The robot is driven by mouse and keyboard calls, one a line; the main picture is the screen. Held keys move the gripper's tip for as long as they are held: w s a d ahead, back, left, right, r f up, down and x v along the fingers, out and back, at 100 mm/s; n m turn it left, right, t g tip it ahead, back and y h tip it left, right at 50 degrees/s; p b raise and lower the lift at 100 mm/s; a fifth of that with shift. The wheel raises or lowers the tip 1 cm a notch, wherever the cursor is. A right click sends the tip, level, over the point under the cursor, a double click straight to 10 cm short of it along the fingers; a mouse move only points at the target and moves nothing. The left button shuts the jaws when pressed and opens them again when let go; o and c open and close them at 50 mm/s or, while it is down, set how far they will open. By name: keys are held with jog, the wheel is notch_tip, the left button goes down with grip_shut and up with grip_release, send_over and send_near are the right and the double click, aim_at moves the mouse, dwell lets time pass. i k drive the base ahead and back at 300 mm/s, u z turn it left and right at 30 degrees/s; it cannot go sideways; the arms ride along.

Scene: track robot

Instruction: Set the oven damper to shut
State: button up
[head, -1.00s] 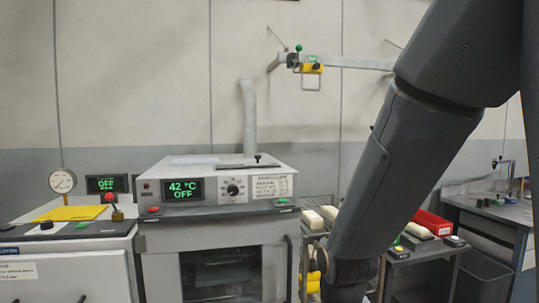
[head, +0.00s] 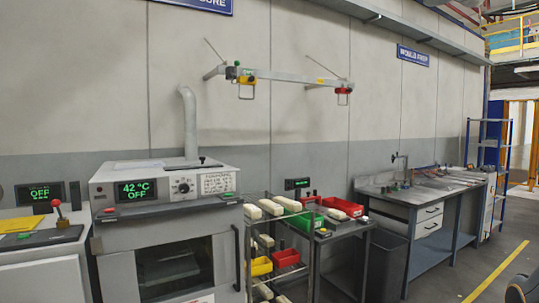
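The oven (head: 215,225) stands at the left, a grey box with a glass door. Its display (head: 137,191) reads 42 °C and OFF, with a round dial (head: 182,187) beside it. On its top, near the flue pipe (head: 189,125), is a small black knob (head: 202,159) on a flat plate, which may be the damper handle. It is too small to tell its setting. My gripper is not in view.

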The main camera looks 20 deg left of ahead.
aim_at(201, 158)
jog(key=z, duration=0.15)
jog(key=i, duration=1.5)
jog(key=u, duration=1.45)
jog(key=i, duration=0.75)
jog(key=u, duration=0.9)
